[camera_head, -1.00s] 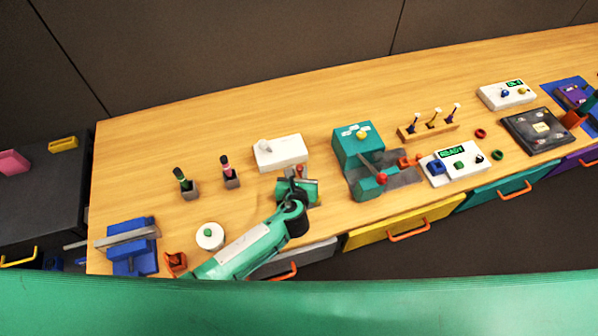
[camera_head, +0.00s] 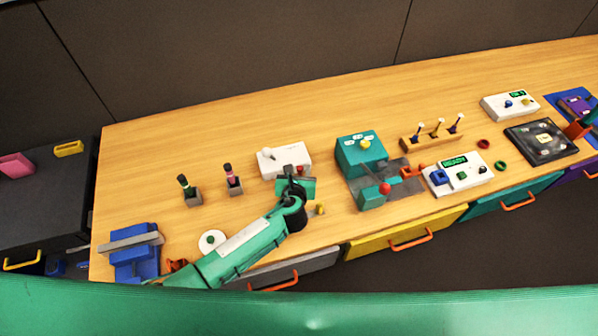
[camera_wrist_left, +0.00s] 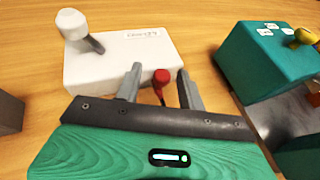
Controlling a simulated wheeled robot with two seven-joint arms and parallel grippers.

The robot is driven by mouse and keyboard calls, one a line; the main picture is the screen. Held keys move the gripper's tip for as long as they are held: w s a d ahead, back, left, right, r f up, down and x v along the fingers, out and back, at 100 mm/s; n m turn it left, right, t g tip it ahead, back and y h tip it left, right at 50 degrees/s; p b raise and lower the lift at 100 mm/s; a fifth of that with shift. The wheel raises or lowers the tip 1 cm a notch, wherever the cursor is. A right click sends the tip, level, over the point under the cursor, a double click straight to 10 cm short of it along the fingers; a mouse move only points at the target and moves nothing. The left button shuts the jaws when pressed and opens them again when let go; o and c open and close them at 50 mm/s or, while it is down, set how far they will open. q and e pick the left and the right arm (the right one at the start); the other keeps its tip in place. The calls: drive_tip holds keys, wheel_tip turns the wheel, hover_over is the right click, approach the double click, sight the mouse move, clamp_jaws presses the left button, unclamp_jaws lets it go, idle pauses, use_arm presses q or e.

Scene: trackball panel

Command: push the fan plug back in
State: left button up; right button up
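A small red knob-like piece on a thin stem (camera_wrist_left: 161,77) stands at the front right edge of the white box (camera_wrist_left: 105,68). It also shows in the head view (camera_head: 301,168). I cannot tell for sure that it is the fan plug. My left gripper (camera_wrist_left: 158,74) is open, with one grey finger on each side of the red piece, no clear contact showing. In the head view the left gripper (camera_head: 294,176) is just in front of the white box (camera_head: 283,159). My right gripper cannot be made out.
The white box carries a white-knobbed lever (camera_wrist_left: 75,28). A teal box (camera_head: 361,153) with a red-balled lever (camera_head: 384,188) stands to the right. A small yellow piece (camera_head: 320,209) lies near the gripper. Two dark-handled tools in holders (camera_head: 232,184) stand left. The table behind is clear.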

use_arm(q)
drive_tip(key=shift+s, duration=0.1)
drive_tip(key=shift+s+r, duration=0.2)
drive_tip(key=shift+s, duration=0.35)
drive_tip(key=b+v, duration=0.1)
drive_tip(key=v, duration=1.1)
drive_tip(key=shift+s+a+r+b, duration=0.1)
drive_tip(key=shift+s+b, duration=0.15)
drive_tip(key=shift+b, duration=0.15)
